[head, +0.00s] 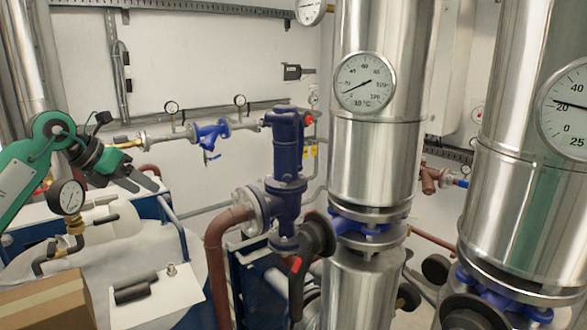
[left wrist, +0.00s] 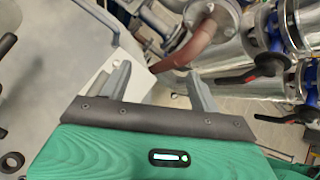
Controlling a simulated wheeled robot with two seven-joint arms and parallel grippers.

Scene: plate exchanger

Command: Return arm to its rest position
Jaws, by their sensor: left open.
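My left gripper (head: 146,180) is at the left of the head view, on a green and dark arm that comes in from the left edge. It hangs in the air above the grey tank and the white panel. In the left wrist view its two grey fingers (left wrist: 160,88) stand apart, with nothing between them. The reddish-brown pipe and the floor show beyond the fingertips. My right gripper does not show in either view.
A pressure gauge (head: 67,197) stands close below my left arm. A cardboard box (head: 45,303) and a white plate (head: 180,300) with a black cylinder (head: 135,289) are at lower left. A brown pipe (head: 215,255), a blue valve body (head: 287,150) and steel columns (head: 370,165) fill the middle and right.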

